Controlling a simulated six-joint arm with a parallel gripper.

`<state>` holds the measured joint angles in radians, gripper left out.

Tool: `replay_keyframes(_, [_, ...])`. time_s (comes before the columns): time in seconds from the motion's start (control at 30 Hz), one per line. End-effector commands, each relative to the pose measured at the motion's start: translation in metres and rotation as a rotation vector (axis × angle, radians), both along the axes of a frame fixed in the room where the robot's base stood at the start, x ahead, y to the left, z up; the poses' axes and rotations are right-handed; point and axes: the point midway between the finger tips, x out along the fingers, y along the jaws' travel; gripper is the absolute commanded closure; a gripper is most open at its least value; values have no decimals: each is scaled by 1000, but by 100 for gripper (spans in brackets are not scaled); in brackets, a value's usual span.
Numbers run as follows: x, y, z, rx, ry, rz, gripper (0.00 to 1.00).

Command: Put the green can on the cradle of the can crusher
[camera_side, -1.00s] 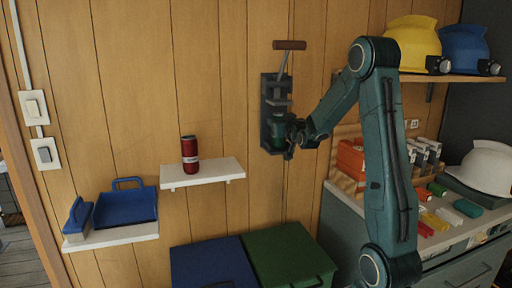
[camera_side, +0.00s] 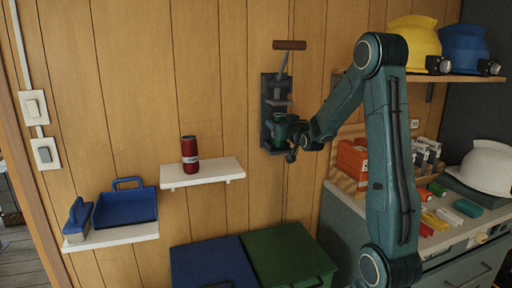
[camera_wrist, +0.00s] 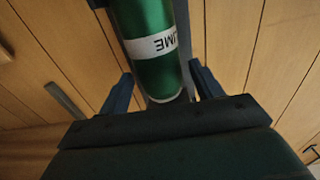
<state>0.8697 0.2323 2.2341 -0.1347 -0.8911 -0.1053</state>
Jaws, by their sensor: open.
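The can crusher (camera_side: 275,82), a dark wall-mounted frame with a brown-handled lever (camera_side: 289,45), is on the plank wall in the side view. The green can (camera_side: 279,121) is in the lower part of the crusher, looking upright, partly covered by my gripper. In the wrist view the green can (camera_wrist: 158,72) shows a white band with upside-down lettering. My gripper (camera_wrist: 163,90) is open, with one finger on each side of the can's end and gaps visible. In the side view my gripper (camera_side: 292,132) is just right of the can. The cradle's contact with the can is hidden.
A red can (camera_side: 190,155) stands on a small white shelf (camera_side: 215,172) to the left. A blue dustpan (camera_side: 127,205) and brush sit on a lower shelf. Blue and green bins (camera_side: 288,255) stand below. A cluttered counter and helmet shelf are at right.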

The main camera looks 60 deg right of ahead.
Motion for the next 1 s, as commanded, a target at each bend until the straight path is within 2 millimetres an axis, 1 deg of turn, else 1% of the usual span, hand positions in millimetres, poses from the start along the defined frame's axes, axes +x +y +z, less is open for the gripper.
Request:
replay_keyframes(0.4, [-43, 42, 1, 0, -1, -1, 35])
replay_keyframes(0.6, [-60, 59, 1, -1, -1, -2, 35])
replay_keyframes(0.8, [-69, 69, 0, 1, -1, -1, 35])
replay_keyframes(1.0, [-71, 70, 0, 1, -1, -1, 35])
